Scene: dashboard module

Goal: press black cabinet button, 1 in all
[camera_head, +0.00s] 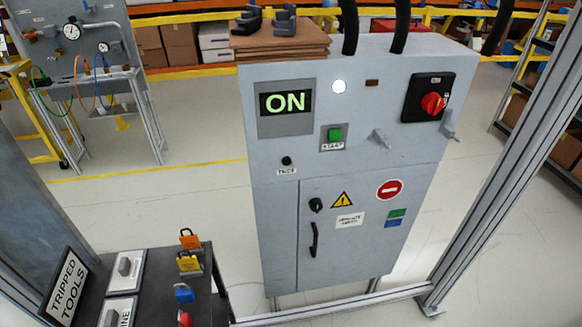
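The grey cabinet (268,215) stands upright in the middle of the head view. Its small round black button (287,160) sits on the left of the upper front, above a small white label too small to read surely. Nothing touches or covers the button. Neither of my grippers is in view.
A red rotary switch (433,104) and door handle (314,240) stick out of the cabinet. A metal post (490,190) stands at right. Floor in front is partly clear.

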